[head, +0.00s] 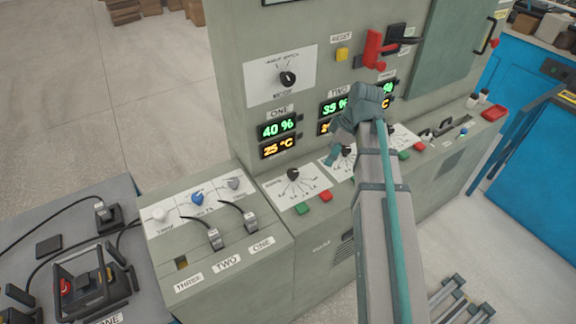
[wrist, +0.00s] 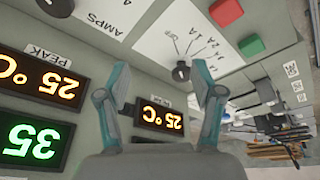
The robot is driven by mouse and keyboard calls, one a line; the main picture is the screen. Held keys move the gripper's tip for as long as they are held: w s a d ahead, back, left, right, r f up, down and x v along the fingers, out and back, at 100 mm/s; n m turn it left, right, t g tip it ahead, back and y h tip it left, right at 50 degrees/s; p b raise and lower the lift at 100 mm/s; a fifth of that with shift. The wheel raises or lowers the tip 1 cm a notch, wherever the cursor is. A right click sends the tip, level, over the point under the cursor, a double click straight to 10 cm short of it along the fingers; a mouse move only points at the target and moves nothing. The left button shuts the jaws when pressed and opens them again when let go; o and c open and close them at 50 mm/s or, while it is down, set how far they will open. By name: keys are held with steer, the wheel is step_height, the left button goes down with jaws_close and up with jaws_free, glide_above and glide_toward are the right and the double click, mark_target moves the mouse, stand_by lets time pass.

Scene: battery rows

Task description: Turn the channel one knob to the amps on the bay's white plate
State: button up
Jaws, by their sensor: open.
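The channel one knob (head: 293,174) is a small black knob on a white dial plate (head: 306,188) below the ONE displays, which read 40 % and 25 °C. In the wrist view, the same knob (wrist: 181,72) appears between my fingers in the picture, but beyond them and apart. Its exact pointer setting is too small to tell. My gripper (head: 337,151) is open and empty, over the front panel near the channel two dial. The wrist view shows its two teal fingers spread (wrist: 163,80). I cannot make out an amps value on a bay's white plate.
A green button (head: 302,210) and a red button (head: 325,196) sit by the channel one dial. The channel two displays (head: 333,106) are partly behind my gripper. A black selector (head: 288,78) is above. A side counter (head: 190,262) carries knobs and plugs labelled THREE, TWO, ONE.

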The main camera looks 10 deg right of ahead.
steer(key=y, duration=0.1)
glide_toward(293, 172)
steer(key=r, duration=0.2)
steer(key=p+x, duration=0.1)
steer(key=x, duration=0.2)
steer(key=p+x, duration=0.1)
steer(key=x, duration=0.3)
steer(key=p+x, duration=0.1)
steer(key=x, duration=0.2)
steer(key=shift+d+f, duration=0.2)
steer(key=shift+f, duration=0.3)
steer(key=c, duration=1.1)
